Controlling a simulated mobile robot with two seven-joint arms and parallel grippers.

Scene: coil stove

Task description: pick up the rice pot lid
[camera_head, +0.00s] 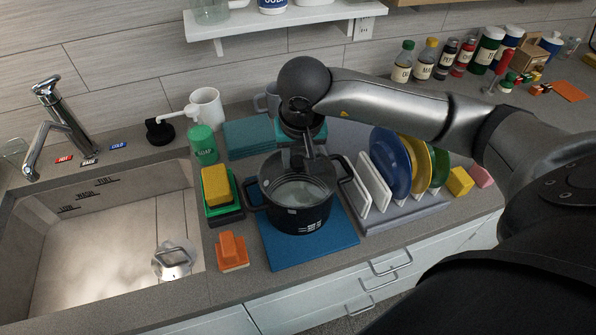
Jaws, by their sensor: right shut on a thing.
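A dark navy pot (300,216) with two side loop handles stands on a blue mat (345,240) on the counter. A pale, glassy round surface, which looks like the rice pot lid (295,194), shows within the pot's rim. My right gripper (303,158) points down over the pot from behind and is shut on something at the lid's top. The wrist and fingers hide the grip itself, and I cannot tell whether the lid is apart from the rim. My left gripper is not in view.
A rack (400,211) with upright plates stands close right of the pot. A green holder with a yellow sponge (216,185), a green bottle (202,145) and an orange block (232,250) are on the left. The sink (90,245) lies farther left.

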